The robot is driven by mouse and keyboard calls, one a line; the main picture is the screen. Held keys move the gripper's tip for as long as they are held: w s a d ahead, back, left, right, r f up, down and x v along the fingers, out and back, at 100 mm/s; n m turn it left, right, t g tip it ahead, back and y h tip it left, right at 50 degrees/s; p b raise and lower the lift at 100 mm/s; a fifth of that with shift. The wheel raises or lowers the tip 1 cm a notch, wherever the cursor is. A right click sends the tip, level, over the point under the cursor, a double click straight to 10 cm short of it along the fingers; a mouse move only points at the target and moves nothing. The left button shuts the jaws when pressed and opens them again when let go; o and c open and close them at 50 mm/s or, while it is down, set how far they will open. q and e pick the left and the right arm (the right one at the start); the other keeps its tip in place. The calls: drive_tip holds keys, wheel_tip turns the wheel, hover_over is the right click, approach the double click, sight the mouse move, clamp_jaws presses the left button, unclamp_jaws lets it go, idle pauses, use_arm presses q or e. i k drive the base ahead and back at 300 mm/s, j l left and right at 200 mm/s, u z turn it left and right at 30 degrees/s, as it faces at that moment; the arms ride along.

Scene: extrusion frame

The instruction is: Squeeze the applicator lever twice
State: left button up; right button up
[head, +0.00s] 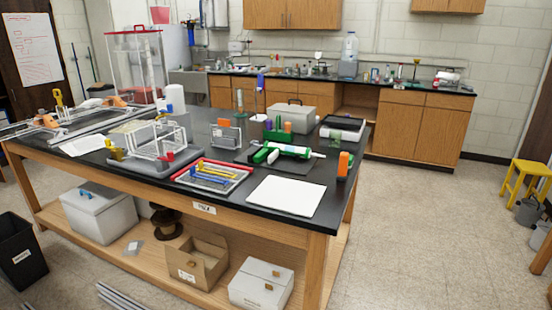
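A green and white tool that looks like the applicator (288,150) lies on its side on a dark mat (288,165), toward the right part of the black-topped workbench (240,203). Its nozzle seems to point right. Its lever is too small to make out clearly. Neither of my grippers is in view, and nothing is seen touching the applicator.
A white sheet (287,196) lies in front of the mat, with an orange-topped dark bottle (344,165) to the right. A tray of coloured tools (212,177) and a wire frame (157,140) stand left. Floor to the right (430,220) is mostly clear.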

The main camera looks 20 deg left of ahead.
sight(275, 154)
drive_tip(key=i+l+u, duration=0.35)
drive_tip(key=i+l, duration=0.2)
drive_tip(key=i+l+u, duration=0.3)
drive_tip(key=i+l, duration=0.25)
drive_tip(key=l, duration=0.2)
